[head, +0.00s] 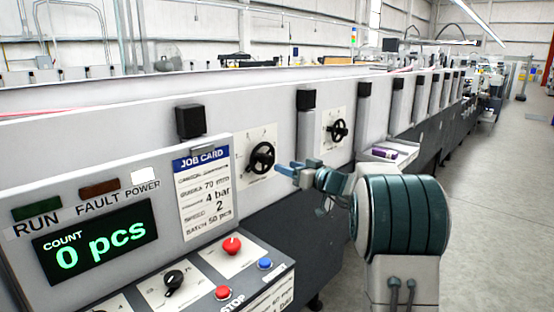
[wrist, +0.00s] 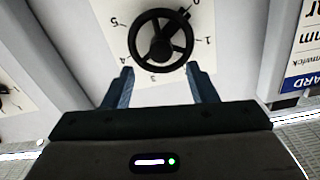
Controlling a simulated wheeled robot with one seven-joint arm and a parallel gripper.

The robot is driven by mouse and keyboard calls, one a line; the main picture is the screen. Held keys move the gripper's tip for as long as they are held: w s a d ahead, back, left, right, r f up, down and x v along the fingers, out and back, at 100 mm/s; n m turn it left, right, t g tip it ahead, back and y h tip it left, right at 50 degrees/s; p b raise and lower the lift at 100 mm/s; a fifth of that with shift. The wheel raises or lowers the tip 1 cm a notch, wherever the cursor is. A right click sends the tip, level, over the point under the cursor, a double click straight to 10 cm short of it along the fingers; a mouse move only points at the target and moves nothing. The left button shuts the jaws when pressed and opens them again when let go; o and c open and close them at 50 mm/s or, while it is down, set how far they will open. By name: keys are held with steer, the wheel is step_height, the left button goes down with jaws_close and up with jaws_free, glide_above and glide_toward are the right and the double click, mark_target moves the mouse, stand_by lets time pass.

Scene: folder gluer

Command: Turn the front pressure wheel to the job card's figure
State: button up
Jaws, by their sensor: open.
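The front pressure wheel (head: 262,158) is a black spoked handwheel on a white dial plate, just right of the job card (head: 205,190). The card's legible lines include 70 mm, 4 bar, speed 2 and batch 50 pcs. In the wrist view the wheel (wrist: 160,40) appears upside down, with dial figures around it; a small black nub on its rim lies near the 0. My gripper (head: 290,168) is open and empty, right of the wheel in the head view. In the wrist view its fingers (wrist: 160,72) point at the wheel's lower edge, one on each side; contact cannot be told.
A second black handwheel (head: 337,131) is further along the machine. A control panel with a red button (head: 232,245), a black knob (head: 174,281) and a count display (head: 95,243) reading 0 pcs is at the lower left. Clear floor (head: 490,200) lies right.

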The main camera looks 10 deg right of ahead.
mark_target(272, 161)
steer(key=p+x, duration=0.1)
steer(key=x, duration=0.4)
steer(key=shift+w+a, duration=0.25)
steer(key=shift+w, duration=0.05)
steer(key=c, duration=1)
